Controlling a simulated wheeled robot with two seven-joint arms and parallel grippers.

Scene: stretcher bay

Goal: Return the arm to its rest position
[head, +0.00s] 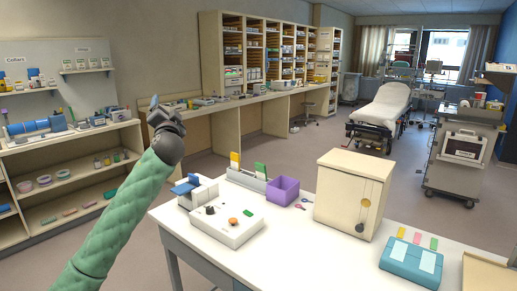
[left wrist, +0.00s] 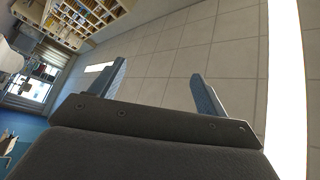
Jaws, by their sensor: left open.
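My left arm comes in from the left in the head view, in a green sleeve. Its gripper (head: 155,103) is raised, apart from the table and the shelves. In the left wrist view the two fingers of this gripper (left wrist: 157,90) stand wide apart with nothing between them, and floor tiles show behind. My right gripper is in neither view.
A white table (head: 290,240) stands at the front, bearing a cream cabinet (head: 349,190), a purple bin (head: 283,190), a control box (head: 228,222) and a teal case (head: 410,262). Shelves (head: 70,170) stand at left. A stretcher (head: 385,107) and cart (head: 462,150) stand farther back.

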